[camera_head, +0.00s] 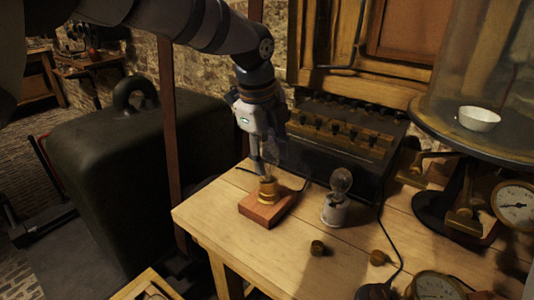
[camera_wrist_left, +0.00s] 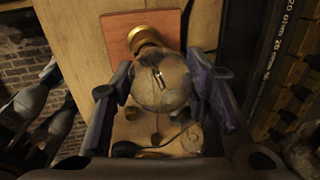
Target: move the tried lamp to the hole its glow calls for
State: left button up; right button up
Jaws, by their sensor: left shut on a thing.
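A clear glass lamp (camera_wrist_left: 160,82) sits between the fingers of my left gripper (camera_wrist_left: 161,86), which is shut on its bulb. Its filament shows and I see no clear glow. In the head view my left gripper (camera_head: 266,163) points down over a brass socket (camera_head: 267,188) on a reddish wooden block (camera_head: 262,210). The lamp is at the socket's top; whether it is seated or just clear of it I cannot tell. The socket (camera_wrist_left: 146,38) and block (camera_wrist_left: 120,30) also show in the wrist view. My right gripper is not in view.
A second clear bulb (camera_head: 340,180) stands in a white holder (camera_head: 335,212). A dark box with knobs (camera_head: 345,135) stands behind; gauges (camera_head: 515,204) are at right. Bare tabletop (camera_head: 225,215) lies left of the block.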

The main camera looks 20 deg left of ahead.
pick_arm(q)
jog(key=shift+n, duration=0.8)
jog(key=n+y, duration=0.1)
jog(key=n, duration=0.3)
jog(key=shift+w+n, duration=0.1)
jog(key=shift+n, duration=0.3)
jog(key=shift+n+y, duration=0.3)
jog(key=shift+n, duration=0.5)
jog(key=n, duration=0.3)
jog(key=shift+y, duration=0.3)
jog(key=shift+n+g, duration=0.3)
jog(key=shift+n, duration=0.9)
jog(key=shift+r, duration=0.1)
